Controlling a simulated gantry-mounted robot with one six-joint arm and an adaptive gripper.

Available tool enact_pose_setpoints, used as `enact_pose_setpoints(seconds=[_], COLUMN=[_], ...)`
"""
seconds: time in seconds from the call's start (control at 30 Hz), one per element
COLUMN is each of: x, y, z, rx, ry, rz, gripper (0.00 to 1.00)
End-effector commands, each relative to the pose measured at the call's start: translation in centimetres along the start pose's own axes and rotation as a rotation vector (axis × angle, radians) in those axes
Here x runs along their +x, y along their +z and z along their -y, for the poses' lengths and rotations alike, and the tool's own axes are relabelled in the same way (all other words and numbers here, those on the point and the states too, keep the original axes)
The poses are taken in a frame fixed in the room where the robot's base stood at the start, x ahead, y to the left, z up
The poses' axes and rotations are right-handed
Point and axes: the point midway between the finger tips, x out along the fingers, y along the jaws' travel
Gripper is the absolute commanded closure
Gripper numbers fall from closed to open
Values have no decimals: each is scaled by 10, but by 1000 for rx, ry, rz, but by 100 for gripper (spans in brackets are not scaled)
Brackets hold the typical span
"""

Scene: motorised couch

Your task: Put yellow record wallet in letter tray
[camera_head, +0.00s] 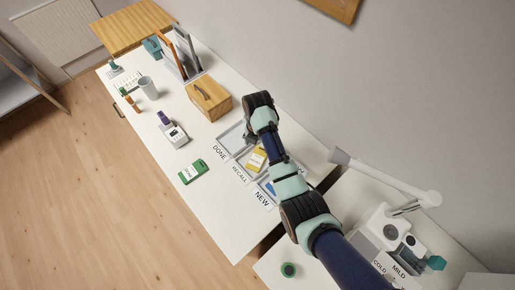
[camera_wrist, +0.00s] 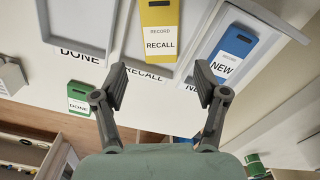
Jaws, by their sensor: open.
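The yellow record wallet (camera_head: 256,159), marked RECALL, lies flat in the middle section of the grey letter tray, the one labelled RECALL; it also shows in the wrist view (camera_wrist: 158,24). The tray's empty DONE section (camera_wrist: 76,22) is left of it. A blue wallet (camera_wrist: 228,52), marked NEW, lies in the right section. My gripper (camera_wrist: 160,72) is open and empty. Its fingers are apart near the front edge of the yellow wallet, and nothing is between them. My arm hides part of the tray in the head view.
A green wallet (camera_head: 192,172) marked DONE lies on the table left of the tray. A wooden box (camera_head: 209,98) and upright file holder stand farther back. A white lamp (camera_head: 390,177) and devices stand at right. The table's front middle (camera_head: 235,215) is clear.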

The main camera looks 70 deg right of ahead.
Motion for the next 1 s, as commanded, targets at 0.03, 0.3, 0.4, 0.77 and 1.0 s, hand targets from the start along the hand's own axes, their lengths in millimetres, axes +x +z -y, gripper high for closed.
enact_pose_setpoints(seconds=[0.03,0.3,0.4,0.77,1.0], x=[-7,-13,-13,-24,-112], y=[0,0,0,-34,-213], z=[0,0,0,-34,-115], rx=[0,0,0,125,722], ry=[0,-1,-1,86,596], rz=[0,-1,-1,60,-43], gripper=[28,28,28,28,28])
